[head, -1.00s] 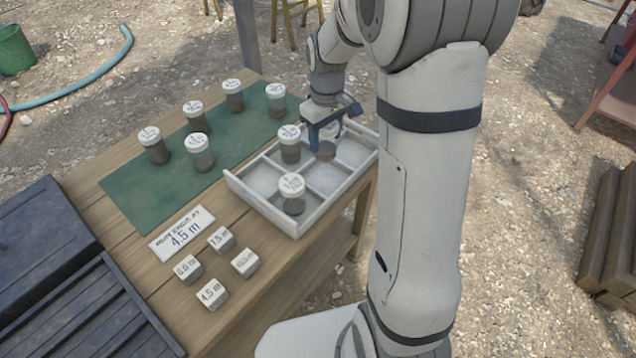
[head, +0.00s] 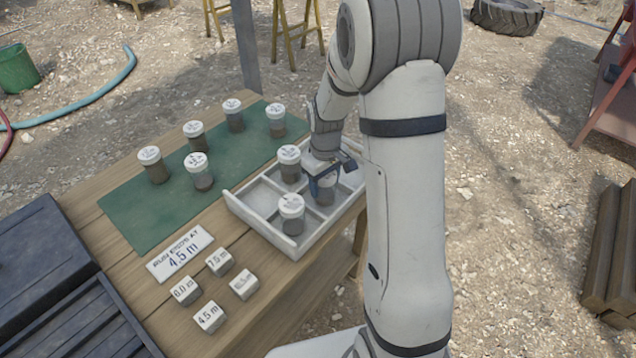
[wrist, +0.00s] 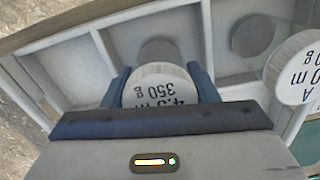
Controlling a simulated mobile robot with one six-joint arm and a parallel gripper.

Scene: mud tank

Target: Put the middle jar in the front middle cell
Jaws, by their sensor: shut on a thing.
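My gripper (head: 322,180) is shut on a white-lidded jar with a dark body (head: 326,194), over the right part of the white divided tray (head: 262,226). In the wrist view, the fingers flank this jar's lid (wrist: 160,88), which reads "4.5 m 350 g". Its body reaches down between cell walls; I cannot tell whether it touches the floor. Two more lidded jars stand in the tray, one farther back (head: 290,172) and one nearer the front (head: 292,222). One lidded jar (wrist: 297,70) also shows at the right of the wrist view.
Several lidded jars stand on the green mat (head: 140,212), including one at its front (head: 200,180). A "4.5 m" sign (head: 180,253) and several labelled blocks (head: 220,262) lie left of the tray. A dark ribbed case (head: 70,310) stands at the left edge.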

